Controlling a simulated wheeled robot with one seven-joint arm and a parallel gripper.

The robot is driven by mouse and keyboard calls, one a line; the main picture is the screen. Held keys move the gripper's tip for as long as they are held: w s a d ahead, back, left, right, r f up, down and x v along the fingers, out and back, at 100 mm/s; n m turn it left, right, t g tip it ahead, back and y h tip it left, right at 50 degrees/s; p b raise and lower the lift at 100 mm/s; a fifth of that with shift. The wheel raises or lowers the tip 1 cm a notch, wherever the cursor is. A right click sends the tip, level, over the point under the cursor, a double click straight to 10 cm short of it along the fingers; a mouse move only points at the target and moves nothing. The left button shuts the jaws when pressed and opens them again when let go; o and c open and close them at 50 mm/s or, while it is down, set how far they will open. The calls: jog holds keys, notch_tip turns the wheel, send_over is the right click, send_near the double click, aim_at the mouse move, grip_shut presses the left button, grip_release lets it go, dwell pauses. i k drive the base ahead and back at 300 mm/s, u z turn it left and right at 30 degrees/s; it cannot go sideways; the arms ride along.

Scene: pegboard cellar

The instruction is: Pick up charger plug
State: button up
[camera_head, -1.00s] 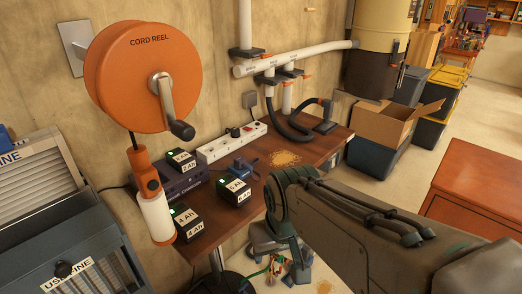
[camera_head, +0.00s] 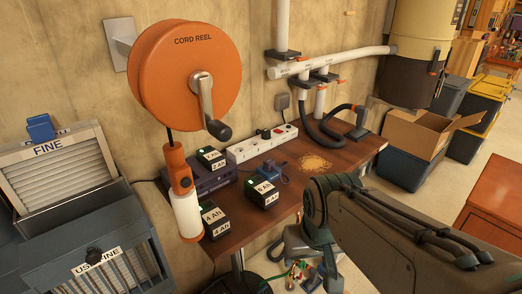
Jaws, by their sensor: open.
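A small black plug (camera_head: 265,133), which looks like the charger plug, sits in the white power strip (camera_head: 262,144) at the back of the brown workbench (camera_head: 240,232). The dark charger box (camera_head: 211,182) stands left of the strip, with a battery on top. My gripper (camera_head: 300,244) hangs below my bent arm, low beyond the bench's front edge. It is open and well away from the plug. Its fingertips are small and hard to make out.
Battery blocks (camera_head: 263,193) and a blue tool (camera_head: 271,169) crowd the bench before the strip. An orange cord reel (camera_head: 190,70) hangs at the left. A black hose (camera_head: 325,130) and white pipes (camera_head: 335,63) are at the right. Clutter lies on the floor.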

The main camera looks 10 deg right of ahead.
aim_at(269, 164)
jog(key=u, duration=0.05)
jog(key=k, duration=0.5)
jog(key=z, duration=1.25)
jog(key=i, duration=1.25)
jog(key=u, duration=0.65)
jog(key=i, duration=0.5)
jog(key=u, duration=0.55)
